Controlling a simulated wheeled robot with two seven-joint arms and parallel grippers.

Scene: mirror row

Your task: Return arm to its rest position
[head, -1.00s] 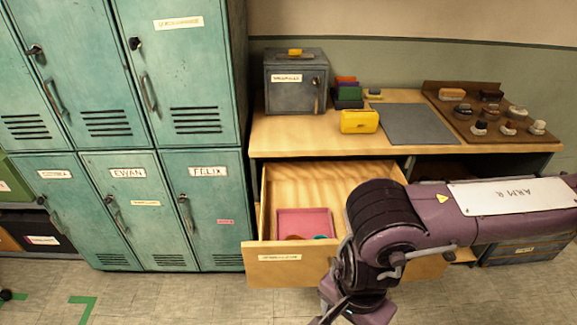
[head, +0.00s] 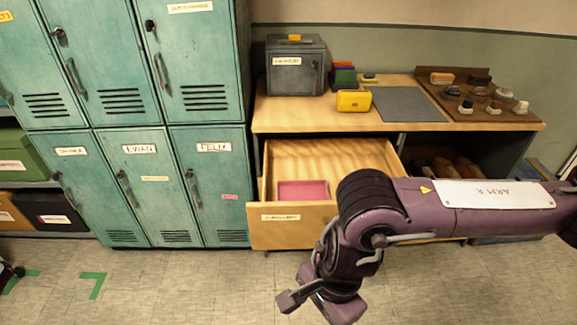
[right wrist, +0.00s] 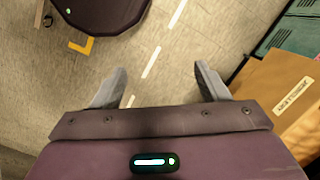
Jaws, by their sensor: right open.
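My right arm (head: 470,205), purple with a white plate, reaches in from the right of the head view and bends down at the elbow. My right gripper (head: 303,303) hangs low over the floor in front of the open wooden drawer (head: 290,233). In the right wrist view my right gripper (right wrist: 160,84) is open, with two grey fingers well apart and only floor tiles between them. The drawer front, with a white label, also shows at the right of that view (right wrist: 270,115). My left gripper does not show.
The drawer sticks out from the desk (head: 290,115) and holds a pink tray (head: 303,190). Teal lockers (head: 130,190) stand on the left. A grey box (head: 296,65), a yellow case (head: 354,100) and a grey mat (head: 408,104) are on the desk. The floor in front is clear.

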